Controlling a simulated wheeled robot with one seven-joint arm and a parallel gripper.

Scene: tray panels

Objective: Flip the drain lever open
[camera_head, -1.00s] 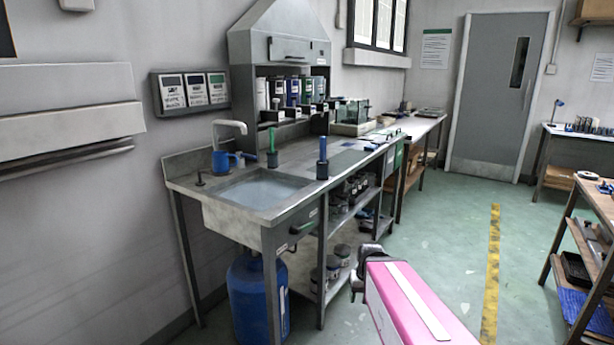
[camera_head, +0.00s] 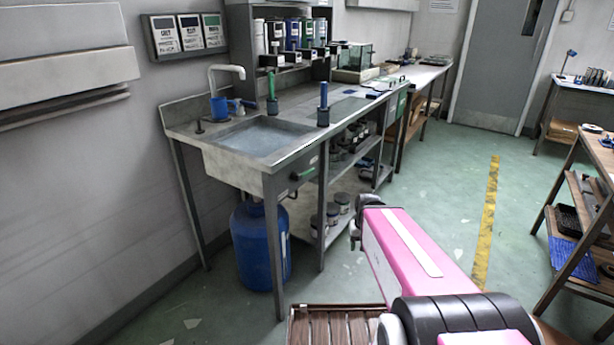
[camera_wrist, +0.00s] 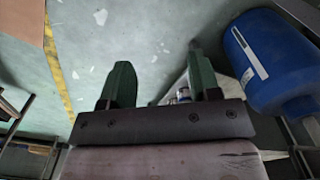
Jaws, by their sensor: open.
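The sink (camera_head: 204,158) is set in the left end of the grey metal bench, with what looks like water in its basin. A small dark upright lever (camera_head: 199,127) stands on the deck at the basin's left. A green handle (camera_head: 303,174) sits on the bench front, right of the basin. I cannot tell for sure which is the drain lever. My gripper (camera_wrist: 160,82) is open and empty in the wrist view, its two dark green fingers apart above the floor. In the head view its dark end (camera_head: 356,236) is low, right of the sink and apart from it.
A blue gas cylinder (camera_head: 260,247) stands under the sink; it also shows in the wrist view (camera_wrist: 265,62). A tap (camera_head: 227,69), a blue mug (camera_head: 219,107) and a blue-handled tool (camera_head: 323,104) are around the basin. Open floor lies right of the bench.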

